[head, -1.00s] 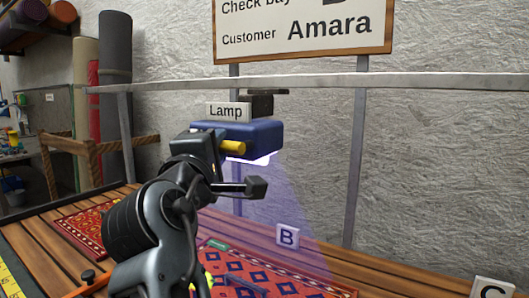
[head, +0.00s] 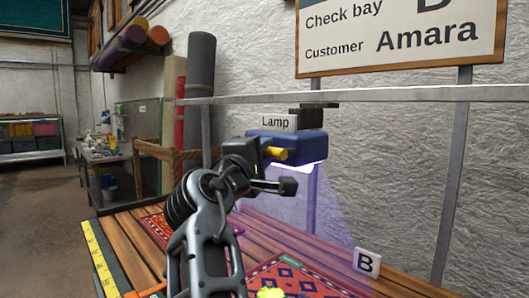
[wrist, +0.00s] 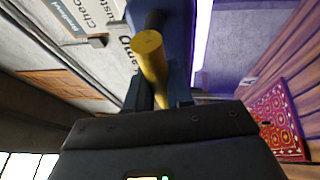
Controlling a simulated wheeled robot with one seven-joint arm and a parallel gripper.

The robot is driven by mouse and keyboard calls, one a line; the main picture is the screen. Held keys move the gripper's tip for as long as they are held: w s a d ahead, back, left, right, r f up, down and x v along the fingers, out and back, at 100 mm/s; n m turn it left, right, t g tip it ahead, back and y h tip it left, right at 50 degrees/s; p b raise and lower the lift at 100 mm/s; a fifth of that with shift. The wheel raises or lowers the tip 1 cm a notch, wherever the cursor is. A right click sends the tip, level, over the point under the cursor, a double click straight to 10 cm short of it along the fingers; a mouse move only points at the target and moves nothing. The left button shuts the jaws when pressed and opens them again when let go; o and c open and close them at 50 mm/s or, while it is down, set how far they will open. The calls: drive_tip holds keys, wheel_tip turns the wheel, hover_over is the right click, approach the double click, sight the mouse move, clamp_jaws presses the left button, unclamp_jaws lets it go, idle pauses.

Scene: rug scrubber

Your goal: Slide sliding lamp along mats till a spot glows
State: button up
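The blue sliding lamp (head: 308,146), labelled "Lamp", hangs from a metal rail and casts a violet beam down onto the bench. Its yellow handle (head: 276,154) sticks out toward me. My gripper (head: 262,157) is at this handle; in the wrist view the yellow handle (wrist: 150,60) sits between the dark fingers, which look closed on it. A red and blue patterned mat (head: 315,277) lies on the bench at the front, with a bright yellow-green patch (head: 270,293) near the picture's bottom edge. Another red mat (head: 155,226) lies farther left, partly hidden by my arm.
The rail (head: 400,95) runs across the bench on upright posts. A white marker "B" (head: 367,262) stands behind the front mat. A check-bay sign (head: 400,38) for customer Amara is above. A yellow measuring strip (head: 99,262) runs along the bench's left end. Rolled rugs stand behind.

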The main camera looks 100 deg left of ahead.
drive_tip(key=shift+o, duration=0.4)
drive_tip(key=shift+d+f, duration=0.1)
drive_tip(key=b+v, duration=0.1)
drive_tip(key=v, duration=0.6)
drive_tip(key=shift+d, duration=0.3)
drive_tip(key=shift+f, duration=0.1)
